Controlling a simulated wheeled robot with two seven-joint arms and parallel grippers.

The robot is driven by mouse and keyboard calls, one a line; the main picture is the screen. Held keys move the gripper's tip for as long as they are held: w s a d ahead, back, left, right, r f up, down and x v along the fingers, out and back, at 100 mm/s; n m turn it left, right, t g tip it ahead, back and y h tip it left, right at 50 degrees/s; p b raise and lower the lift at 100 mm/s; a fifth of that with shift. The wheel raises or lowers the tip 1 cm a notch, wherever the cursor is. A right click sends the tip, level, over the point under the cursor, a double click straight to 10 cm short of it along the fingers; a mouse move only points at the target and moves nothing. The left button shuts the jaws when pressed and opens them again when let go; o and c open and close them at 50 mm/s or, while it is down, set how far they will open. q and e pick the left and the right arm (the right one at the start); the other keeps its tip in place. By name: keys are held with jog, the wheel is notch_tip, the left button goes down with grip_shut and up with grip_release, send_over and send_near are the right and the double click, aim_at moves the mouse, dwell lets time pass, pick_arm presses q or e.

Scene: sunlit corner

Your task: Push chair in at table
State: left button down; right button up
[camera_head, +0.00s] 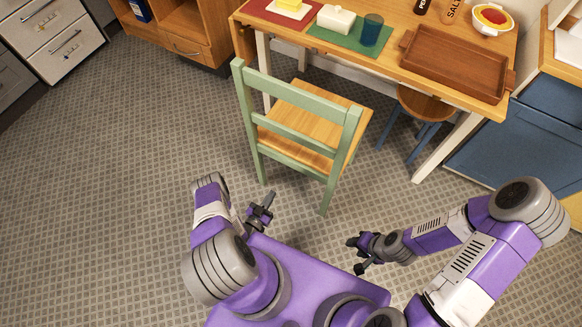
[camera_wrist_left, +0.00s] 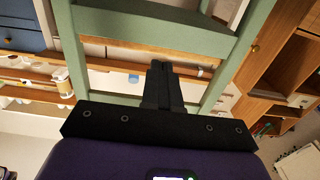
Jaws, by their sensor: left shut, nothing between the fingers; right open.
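The chair (camera_head: 300,108) has a pale green frame and a wooden seat. It stands upright in front of the wooden table (camera_head: 400,88), its backrest toward me and the far part of its seat close to the table's front edge. My left gripper (camera_head: 264,204) is shut and empty, low on the near side of the chair. In the left wrist view its fingers (camera_wrist_left: 163,85) point at the chair's green frame (camera_wrist_left: 160,30); I cannot tell whether they touch it. My right gripper (camera_head: 356,255) is open and empty, to the right and nearer to me, apart from the chair.
On the table are a brown tray (camera_head: 455,66), a blue cup (camera_head: 371,30), a butter dish (camera_head: 336,18) and a bowl (camera_head: 492,18). A round stool (camera_head: 425,105) stands under the table's right part. Wooden cabinets (camera_head: 185,35) are behind left. The tiled floor at left is clear.

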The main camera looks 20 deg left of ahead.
aim_at(290, 164)
pick_arm(q)
jog(key=w, duration=0.4)
jog(key=w+b, duration=0.1)
jog(key=w, duration=0.3)
jog(key=w+d, duration=0.1)
jog(key=w, duration=0.3)
jog(key=shift+w+r, duration=0.1)
jog(key=shift+w, duration=0.7)
